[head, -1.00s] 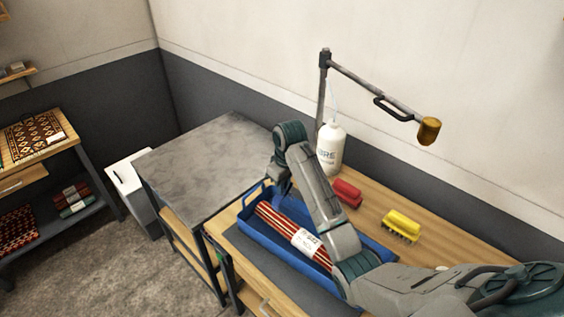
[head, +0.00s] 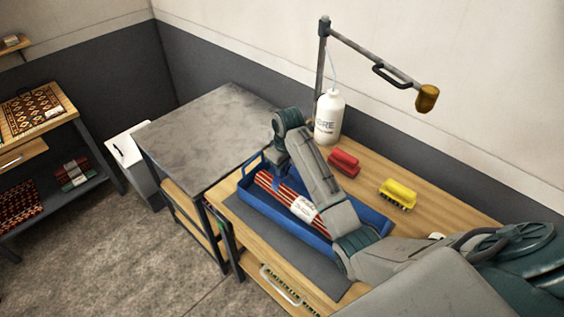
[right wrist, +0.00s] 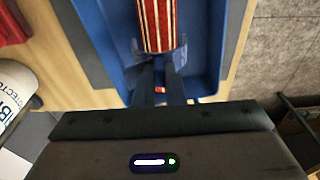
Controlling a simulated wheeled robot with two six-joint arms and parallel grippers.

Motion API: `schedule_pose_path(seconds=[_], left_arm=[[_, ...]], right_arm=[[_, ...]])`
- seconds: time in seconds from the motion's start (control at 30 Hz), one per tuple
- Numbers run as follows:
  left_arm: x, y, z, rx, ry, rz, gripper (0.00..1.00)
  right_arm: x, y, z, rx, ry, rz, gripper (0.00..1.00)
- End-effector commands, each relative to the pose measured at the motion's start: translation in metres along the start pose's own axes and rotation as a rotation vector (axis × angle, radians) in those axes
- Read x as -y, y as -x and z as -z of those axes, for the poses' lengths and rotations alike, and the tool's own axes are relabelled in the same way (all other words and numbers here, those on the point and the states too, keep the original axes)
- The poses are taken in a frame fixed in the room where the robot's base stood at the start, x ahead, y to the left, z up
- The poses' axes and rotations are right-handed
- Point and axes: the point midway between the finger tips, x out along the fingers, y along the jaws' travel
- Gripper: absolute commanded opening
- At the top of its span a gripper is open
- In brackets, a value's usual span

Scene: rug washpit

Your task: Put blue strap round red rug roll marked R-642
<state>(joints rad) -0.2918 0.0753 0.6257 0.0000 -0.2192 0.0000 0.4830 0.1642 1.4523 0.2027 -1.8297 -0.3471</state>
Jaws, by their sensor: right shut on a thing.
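A red rug roll with pale stripes and a white label (head: 302,208) lies lengthwise in a blue tray (head: 357,209); the label is too small to read. My right gripper (head: 281,167) points down over the roll's far-left end, inside the tray. In the right wrist view the fingers (right wrist: 160,72) are close together, at the near end of the roll (right wrist: 158,22). A blue strap (right wrist: 183,50) shows at the fingertips, its sides beside the roll's end; I cannot tell whether it fully encircles the roll. My left gripper is not in view.
A white bottle (head: 328,118), a red brush (head: 344,162) and a yellow brush (head: 397,193) stand behind the tray. A jointed stand arm (head: 375,65) overhangs them. The grey table (head: 205,135) is bare. Other rolls (head: 76,172) lie on the left shelf.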

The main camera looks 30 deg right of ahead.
Motion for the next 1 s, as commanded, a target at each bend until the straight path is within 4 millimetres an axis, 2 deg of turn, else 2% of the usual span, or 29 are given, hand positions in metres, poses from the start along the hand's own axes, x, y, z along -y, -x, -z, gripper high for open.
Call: schedule_pose_path(seconds=[0.1, 0.23, 0.6, 1.0], left_arm=[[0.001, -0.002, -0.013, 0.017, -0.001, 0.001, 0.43], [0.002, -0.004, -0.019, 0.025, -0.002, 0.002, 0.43], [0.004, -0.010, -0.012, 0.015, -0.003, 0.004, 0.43], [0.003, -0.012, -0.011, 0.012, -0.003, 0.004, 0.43]], right_arm=[[0.000, -0.011, -0.001, 0.000, 0.000, 0.000, 0.00], [0.000, -0.021, -0.003, 0.001, 0.000, 0.000, 0.00], [0.000, -0.050, -0.006, 0.001, 0.000, 0.000, 0.00], [0.000, -0.061, -0.007, 0.000, 0.000, 0.000, 0.00]])
